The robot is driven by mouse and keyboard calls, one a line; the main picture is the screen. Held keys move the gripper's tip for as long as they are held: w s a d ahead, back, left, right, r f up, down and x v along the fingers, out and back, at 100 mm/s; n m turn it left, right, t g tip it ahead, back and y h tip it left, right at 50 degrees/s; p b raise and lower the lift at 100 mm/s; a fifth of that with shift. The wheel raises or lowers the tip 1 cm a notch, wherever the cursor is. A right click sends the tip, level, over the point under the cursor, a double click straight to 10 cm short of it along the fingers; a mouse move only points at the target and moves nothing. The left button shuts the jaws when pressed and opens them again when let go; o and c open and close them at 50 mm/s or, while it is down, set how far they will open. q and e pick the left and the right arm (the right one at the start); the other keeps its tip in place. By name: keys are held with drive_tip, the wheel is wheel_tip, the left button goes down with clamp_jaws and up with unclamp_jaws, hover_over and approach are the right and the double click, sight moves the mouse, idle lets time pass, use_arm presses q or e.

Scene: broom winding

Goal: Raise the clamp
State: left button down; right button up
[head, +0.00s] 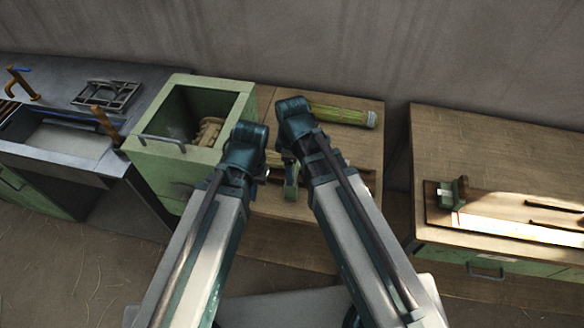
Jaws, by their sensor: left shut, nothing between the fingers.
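A green upright piece (291,180), which looks like part of the clamp, stands on the middle wooden bench between my two wrists. Its lower and rear parts are hard to make out, because my right forearm covers what lies beside it. My left gripper (264,172) is shut and empty, just left of the green piece. A small gap seems to lie between them, but I cannot tell for sure. My right arm's wrist stands over the bench just behind and right of the green piece. The right gripper's fingers are hidden behind its own wrist.
Left is a green open-topped box (188,84) with a tan bundle (207,131) inside, then a metal sink (64,138). Right, past a gap, a wooden table (500,135) holds a board with a small green fixture (453,191).

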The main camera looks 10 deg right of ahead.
clamp_jaws()
drive_tip(key=shift+w+r+p, duration=0.15)
drive_tip(key=shift+r+p, duration=0.15)
drive_tip(key=w+r+g+p, duration=0.1)
drive_tip(key=r, duration=0.1)
drive_tip(key=w+r+g+y+p, duration=0.1)
drive_tip(key=r+g, duration=0.1)
drive_tip(key=w+d+r+g+p, duration=0.1)
drive_tip(key=r+p, duration=0.1)
drive_tip(key=shift+w+g, duration=0.2)
drive_tip(key=shift+g, duration=0.1)
drive_tip(key=shift+d+r+g+y, duration=0.1)
drive_tip(key=shift+r+g+y, duration=0.2)
drive_tip(key=shift+r+y, duration=0.1)
drive_tip(key=shift+o, duration=2.3)
unclamp_jaws()
